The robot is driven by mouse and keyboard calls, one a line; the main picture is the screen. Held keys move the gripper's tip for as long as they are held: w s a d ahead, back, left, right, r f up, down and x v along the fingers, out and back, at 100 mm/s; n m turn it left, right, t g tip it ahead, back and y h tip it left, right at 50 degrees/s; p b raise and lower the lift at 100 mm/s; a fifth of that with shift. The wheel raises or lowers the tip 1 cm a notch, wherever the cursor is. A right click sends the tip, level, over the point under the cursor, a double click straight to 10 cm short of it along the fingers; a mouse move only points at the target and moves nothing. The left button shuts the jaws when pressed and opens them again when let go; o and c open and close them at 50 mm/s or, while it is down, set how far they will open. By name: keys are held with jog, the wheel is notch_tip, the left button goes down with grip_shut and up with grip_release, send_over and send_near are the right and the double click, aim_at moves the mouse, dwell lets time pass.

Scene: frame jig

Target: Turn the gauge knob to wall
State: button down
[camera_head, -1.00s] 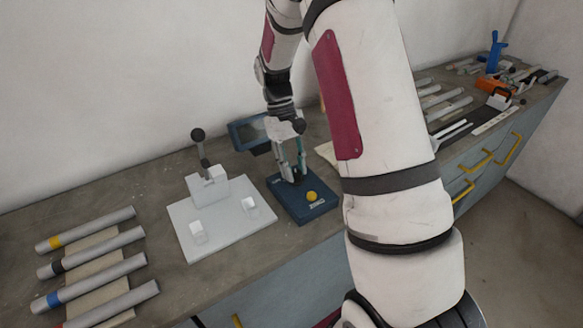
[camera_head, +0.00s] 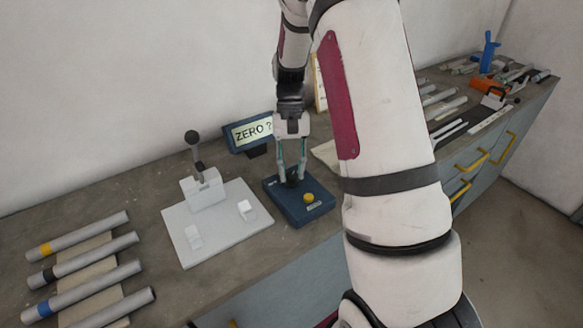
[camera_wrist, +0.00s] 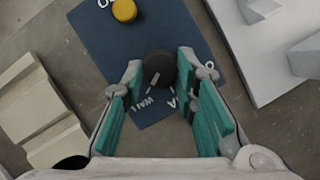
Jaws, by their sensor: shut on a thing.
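The dark blue gauge box (camera_head: 318,211) lies on the bench with a black round knob (camera_wrist: 160,68) and a yellow button (camera_head: 308,197). My gripper (camera_head: 291,170) points down over the box, with its teal fingers (camera_wrist: 158,85) on either side of the knob, shut on it. In the wrist view, the knob's pale pointer line slants down and left, towards a white label that reads like "WALL". Another label beside it is partly hidden by a finger. The gauge's display (camera_head: 251,131) behind the box is lit and reads "ZERO ?".
A white jig plate (camera_head: 222,237) with a black-knobbed lever (camera_head: 193,138) stands left of the box. Several grey tubes (camera_head: 90,262) lie at the far left. More tubes and an orange tool holder (camera_head: 484,84) are at the right, beyond my arm.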

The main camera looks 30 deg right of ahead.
jog(key=c, duration=1.3)
grip_release()
jog(key=v, duration=1.2)
jog(key=shift+s, duration=0.1)
